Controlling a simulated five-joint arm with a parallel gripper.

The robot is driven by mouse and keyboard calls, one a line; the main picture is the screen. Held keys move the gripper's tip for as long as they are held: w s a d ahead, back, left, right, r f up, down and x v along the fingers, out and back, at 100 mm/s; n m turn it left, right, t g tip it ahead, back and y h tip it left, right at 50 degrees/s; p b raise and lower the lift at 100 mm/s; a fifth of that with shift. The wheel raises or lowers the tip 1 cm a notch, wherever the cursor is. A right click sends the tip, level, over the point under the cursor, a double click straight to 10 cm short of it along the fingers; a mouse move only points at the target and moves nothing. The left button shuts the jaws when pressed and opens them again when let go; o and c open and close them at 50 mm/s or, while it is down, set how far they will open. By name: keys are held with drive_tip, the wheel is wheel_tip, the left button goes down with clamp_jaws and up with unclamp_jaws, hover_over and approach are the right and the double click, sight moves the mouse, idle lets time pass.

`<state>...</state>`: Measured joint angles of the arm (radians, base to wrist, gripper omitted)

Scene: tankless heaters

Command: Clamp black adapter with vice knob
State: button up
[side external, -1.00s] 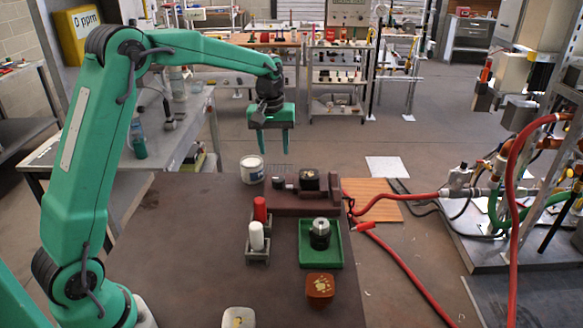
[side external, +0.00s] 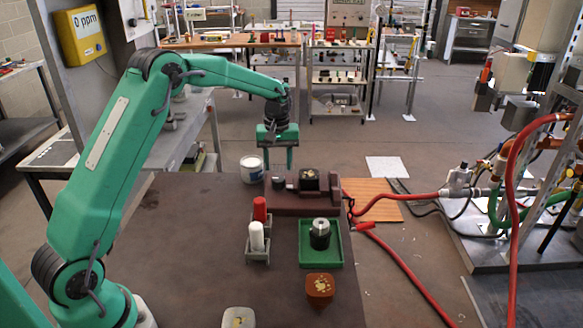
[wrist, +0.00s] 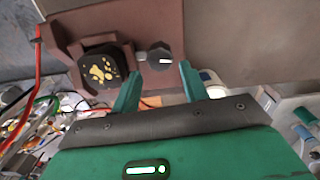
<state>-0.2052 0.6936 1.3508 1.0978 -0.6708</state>
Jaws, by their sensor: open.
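The black adapter (side external: 309,178), a dark block with gold marks on top, sits in the brown vice (side external: 310,203) at the far right of the table. It also shows in the wrist view (wrist: 103,70). The small dark vice knob (side external: 278,184) is just left of it; in the wrist view the knob (wrist: 158,60) is round with a white line. My gripper (side external: 278,166) points down, open and empty, with its fingertips close above or behind the knob. In the wrist view my gripper's fingers (wrist: 160,72) stand either side of the knob's line; contact cannot be told.
A white tub (side external: 251,169) stands close left of the vice. The table's left part is clear.

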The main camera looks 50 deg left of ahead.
sight(278, 178)
drive_tip(key=shift+f, duration=2.8)
drive_tip(key=c, duration=0.7)
